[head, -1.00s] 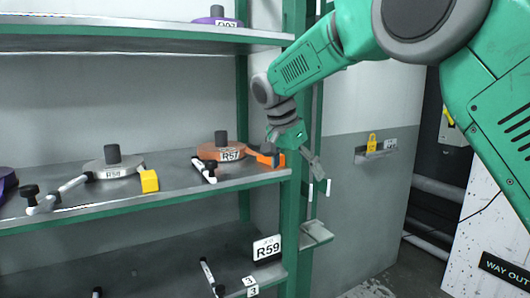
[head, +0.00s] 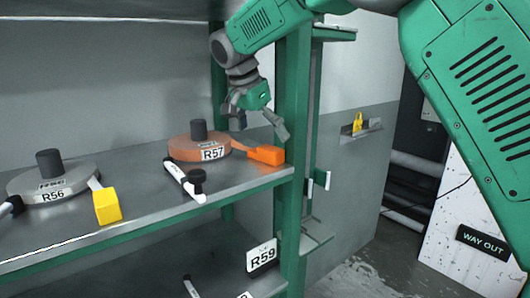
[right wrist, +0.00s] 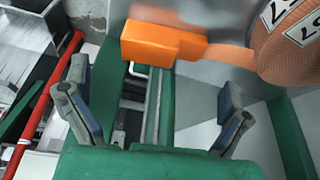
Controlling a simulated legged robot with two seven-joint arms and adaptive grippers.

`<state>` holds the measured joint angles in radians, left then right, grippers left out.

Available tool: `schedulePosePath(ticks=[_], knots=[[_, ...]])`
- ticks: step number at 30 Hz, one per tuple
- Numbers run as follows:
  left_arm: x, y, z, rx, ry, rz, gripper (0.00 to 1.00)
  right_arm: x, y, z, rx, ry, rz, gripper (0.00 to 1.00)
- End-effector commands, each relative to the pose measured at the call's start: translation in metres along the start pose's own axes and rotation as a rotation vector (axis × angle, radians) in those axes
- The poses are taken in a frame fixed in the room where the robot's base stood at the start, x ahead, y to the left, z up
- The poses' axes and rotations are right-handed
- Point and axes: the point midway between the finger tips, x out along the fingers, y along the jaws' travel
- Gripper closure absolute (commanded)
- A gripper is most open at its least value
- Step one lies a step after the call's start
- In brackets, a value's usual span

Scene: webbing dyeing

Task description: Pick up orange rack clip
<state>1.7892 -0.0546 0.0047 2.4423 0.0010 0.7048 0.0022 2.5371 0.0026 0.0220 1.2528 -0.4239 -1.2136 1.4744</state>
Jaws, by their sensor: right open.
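The orange rack clip (head: 266,155) sits at the shelf's front edge near the green post, on the end of an orange webbing strip from the roll marked R57 (head: 198,147). In the right wrist view the clip (right wrist: 150,42) lies beyond the fingertips, left of centre, with the roll (right wrist: 285,40) at upper right. My right gripper (head: 259,122) is open and empty, above and behind the clip in the head view, apart from it. Its two fingers (right wrist: 155,105) are spread wide in the wrist view. My left gripper is not in view.
A grey roll marked R56 (head: 52,180) with a yellow clip (head: 107,206) stands on the same shelf (head: 150,225). A black-and-white handled tool (head: 186,182) lies before R57. The green post (head: 291,110) stands close to the right gripper. A lower shelf carries an R59 tag (head: 262,257).

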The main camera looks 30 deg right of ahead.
Motion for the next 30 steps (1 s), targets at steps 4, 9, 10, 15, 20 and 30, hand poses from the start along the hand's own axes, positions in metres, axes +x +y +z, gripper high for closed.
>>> schedulePosePath(ticks=[4,9,10,15,20,30], knots=[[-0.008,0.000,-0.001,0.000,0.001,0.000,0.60,0.024,0.000,0.004,-0.003,-0.004,0.009,0.00],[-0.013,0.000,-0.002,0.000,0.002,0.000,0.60,0.045,0.001,0.006,-0.002,-0.003,0.005,0.00],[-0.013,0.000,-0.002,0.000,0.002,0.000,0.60,0.048,0.002,0.006,-0.002,-0.002,0.005,0.00],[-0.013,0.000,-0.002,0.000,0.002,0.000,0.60,0.051,0.003,0.006,-0.001,0.000,0.001,0.00],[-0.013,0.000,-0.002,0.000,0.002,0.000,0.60,0.052,0.002,0.006,-0.002,0.000,0.003,0.18],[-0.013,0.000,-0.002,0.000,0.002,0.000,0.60,0.052,0.001,0.007,-0.003,-0.001,0.004,0.49]])
